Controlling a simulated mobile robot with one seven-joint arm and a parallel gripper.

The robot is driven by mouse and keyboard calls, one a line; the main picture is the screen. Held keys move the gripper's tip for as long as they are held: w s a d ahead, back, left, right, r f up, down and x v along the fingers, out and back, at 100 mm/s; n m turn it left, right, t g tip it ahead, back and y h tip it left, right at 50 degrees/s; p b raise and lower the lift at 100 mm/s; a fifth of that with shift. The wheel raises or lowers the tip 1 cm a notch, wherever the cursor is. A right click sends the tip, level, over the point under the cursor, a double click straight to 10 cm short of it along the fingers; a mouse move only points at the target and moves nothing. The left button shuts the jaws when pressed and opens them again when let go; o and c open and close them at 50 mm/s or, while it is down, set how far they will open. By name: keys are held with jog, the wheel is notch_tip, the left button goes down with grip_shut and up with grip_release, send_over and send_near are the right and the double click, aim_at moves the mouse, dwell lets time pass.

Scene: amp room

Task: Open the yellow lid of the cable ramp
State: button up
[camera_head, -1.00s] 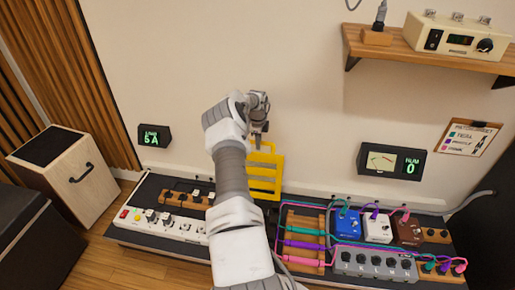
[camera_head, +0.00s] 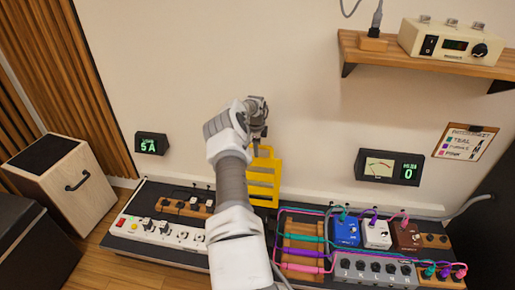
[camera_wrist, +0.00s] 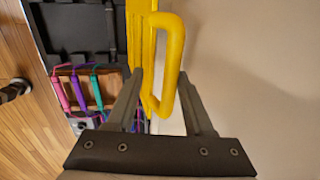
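The yellow lid (camera_head: 264,178) of the cable ramp stands about upright near the wall, behind the low black board. In the wrist view the lid (camera_wrist: 141,35) shows nearly edge-on, with its yellow loop handle (camera_wrist: 176,45) sticking out toward the right. My gripper (camera_wrist: 161,74) has its two fingers spread, with the lower part of the handle between them. I cannot tell whether a finger touches it. In the head view my gripper (camera_head: 260,140) is at the lid's top, and my arm hides part of the lid and the ramp's base.
Right of my arm, coloured cables cross a wooden block (camera_head: 303,243) beside several pedals (camera_head: 376,233). A white power strip (camera_head: 160,233) lies left. A display (camera_head: 390,167) and a wooden shelf (camera_head: 400,58) are on the wall. The wall above the lid is bare.

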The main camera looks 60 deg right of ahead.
jog(key=shift+w, duration=0.1)
jog(key=a+r+p, duration=0.1)
jog(key=r+p, duration=0.2)
jog(key=r, duration=0.5)
jog(key=s+a+r+p, duration=0.1)
jog(key=a+r+p, duration=0.1)
jog(key=r, duration=0.7)
jog(key=shift+s+p, duration=0.15)
jog(key=shift+p, duration=0.3)
